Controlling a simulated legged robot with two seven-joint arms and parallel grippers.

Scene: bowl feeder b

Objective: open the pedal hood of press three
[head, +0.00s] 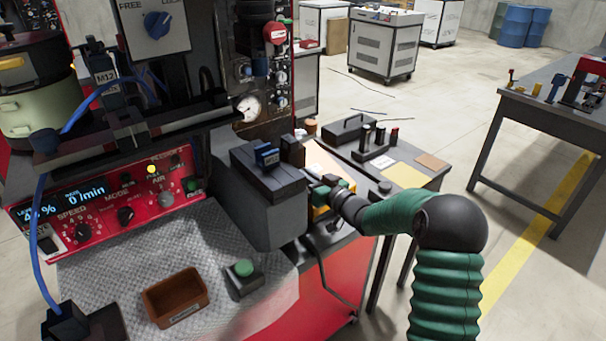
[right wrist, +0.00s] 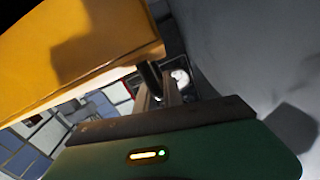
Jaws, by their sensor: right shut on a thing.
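A yellow-orange box-like part, which I take to be the pedal hood (head: 319,213), is at the right side of the machine, low beside the dark grey block. My right gripper (head: 322,190) comes in from the right on a green arm and is at this yellow part, shut on it; the arm and gripper hide much of it. In the right wrist view the hood's yellow surface (right wrist: 90,45) fills the upper left. A dark rod-like piece (right wrist: 150,75) shows in front of my jaws; their grip is hard to make out. My left gripper is not in view.
A red control panel (head: 120,207) and a textured grey mat with a brown bin (head: 175,297) and a green button (head: 244,268) are at left. A dark block (head: 268,170) stands next to the hood. A side table (head: 428,177) is behind. Open floor lies to the right.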

